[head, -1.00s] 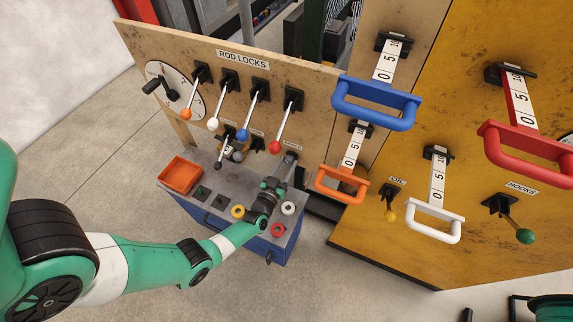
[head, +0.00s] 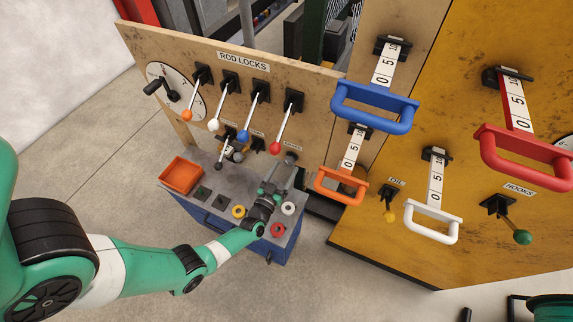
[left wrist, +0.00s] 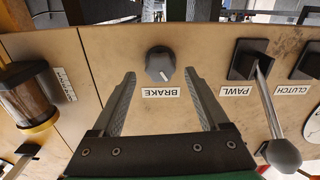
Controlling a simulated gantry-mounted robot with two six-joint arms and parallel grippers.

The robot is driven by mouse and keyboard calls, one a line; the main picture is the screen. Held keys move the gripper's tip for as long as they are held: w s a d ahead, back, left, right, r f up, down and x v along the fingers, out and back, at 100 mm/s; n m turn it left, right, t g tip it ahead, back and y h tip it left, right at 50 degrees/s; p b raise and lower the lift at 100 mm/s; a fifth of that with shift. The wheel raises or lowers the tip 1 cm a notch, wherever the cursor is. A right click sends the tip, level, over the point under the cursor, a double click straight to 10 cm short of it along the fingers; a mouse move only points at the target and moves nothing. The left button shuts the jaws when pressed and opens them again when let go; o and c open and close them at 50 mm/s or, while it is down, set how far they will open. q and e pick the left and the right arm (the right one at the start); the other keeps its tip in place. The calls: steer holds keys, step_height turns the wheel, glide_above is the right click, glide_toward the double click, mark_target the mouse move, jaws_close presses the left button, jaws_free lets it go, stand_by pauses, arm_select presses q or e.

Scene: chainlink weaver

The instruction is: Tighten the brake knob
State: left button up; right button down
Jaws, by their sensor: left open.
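The brake knob (left wrist: 160,64) is a round grey knob with a white pointer line, on the wooden panel above its BRAKE label (left wrist: 161,93) in the left wrist view. In the head view the knob (head: 291,157) shows small at the panel's lower right. My left gripper (left wrist: 160,73) is open, with one finger on each side of the knob in the picture. The knob appears centred beyond the fingertips, and I see no contact. In the head view my left gripper (head: 279,179) is over the blue cabinet, close to the panel. My right gripper is not in view.
A PAWL lever (left wrist: 265,95) with a grey ball sticks out right of the knob in the wrist view. A brown cylinder with a yellow rim (left wrist: 30,100) is at left.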

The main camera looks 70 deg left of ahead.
arm_select(q)
steer(key=p+v, duration=0.2)
steer(key=v, duration=0.7)
steer(key=shift+s+d, duration=0.15)
steer(key=shift+s, duration=0.05)
